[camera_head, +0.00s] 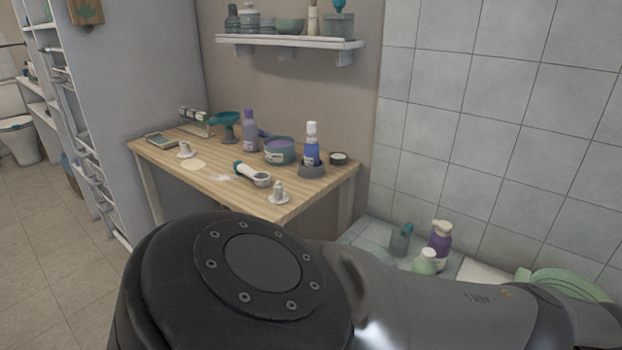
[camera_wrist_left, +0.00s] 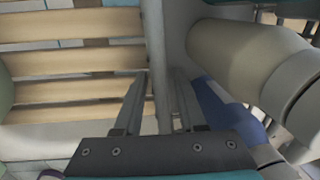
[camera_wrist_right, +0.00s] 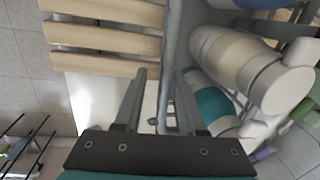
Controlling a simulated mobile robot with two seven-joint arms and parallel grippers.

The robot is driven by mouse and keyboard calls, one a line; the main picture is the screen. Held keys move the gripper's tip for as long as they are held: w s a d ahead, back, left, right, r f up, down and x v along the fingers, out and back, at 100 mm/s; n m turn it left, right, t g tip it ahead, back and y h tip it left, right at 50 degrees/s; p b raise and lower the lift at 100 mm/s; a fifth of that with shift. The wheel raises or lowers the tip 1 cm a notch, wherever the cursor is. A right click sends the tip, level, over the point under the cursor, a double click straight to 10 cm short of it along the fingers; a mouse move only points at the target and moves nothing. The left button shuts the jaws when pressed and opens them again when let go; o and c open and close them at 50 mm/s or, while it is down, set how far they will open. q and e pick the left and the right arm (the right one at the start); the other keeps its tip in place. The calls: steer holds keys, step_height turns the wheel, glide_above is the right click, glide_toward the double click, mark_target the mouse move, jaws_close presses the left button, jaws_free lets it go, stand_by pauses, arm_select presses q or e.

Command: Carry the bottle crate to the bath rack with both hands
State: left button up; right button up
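In the left wrist view, a grey rail (camera_wrist_left: 172,45), apparently the bottle crate's rim, runs between the two fingers of my left gripper (camera_wrist_left: 162,78). In the right wrist view a similar grey rail (camera_wrist_right: 172,50) passes between the fingers of my right gripper (camera_wrist_right: 160,75). Both finger pairs stand apart with the rail between them; whether they press on it is unclear. Bottles with pale bodies show right of the rail in the left (camera_wrist_left: 245,55) and right (camera_wrist_right: 235,60) wrist views. Wooden slats, possibly the bath rack, show left of it (camera_wrist_left: 75,58) (camera_wrist_right: 100,35). The head view shows neither gripper.
A wooden table (camera_head: 310,190) holds several bottles and jars. A wall shelf (camera_head: 290,42) hangs above. A purple pump bottle (camera_head: 439,242) stands by the tiled wall behind my arm, near a green item (camera_head: 565,283). Floor at left (camera_head: 50,240) is clear. A dark wire frame (camera_wrist_right: 25,140) shows in the right wrist view.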

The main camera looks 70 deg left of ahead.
steer(key=shift+a+r, duration=0.1)
steer(key=shift+r, duration=0.05)
stand_by(0.3)
arm_select(q)
steer(key=shift+w+a, duration=0.1)
steer(key=shift+w+a+b, duration=0.15)
steer(key=shift+a+b, duration=0.25)
steer(key=shift+b, duration=0.1)
arm_select(e)
steer(key=shift+f, duration=0.55)
arm_select(q)
steer(key=shift+r, duration=0.2)
steer(key=shift+r+p, duration=0.95)
steer(key=shift+p, duration=0.15)
arm_select(e)
steer(key=shift+s+d, duration=0.15)
steer(key=shift+d, duration=0.45)
arm_select(q)
steer(key=shift+w+a+f, duration=0.1)
steer(key=shift+a, duration=0.1)
arm_select(e)
steer(key=shift+f, duration=0.2)
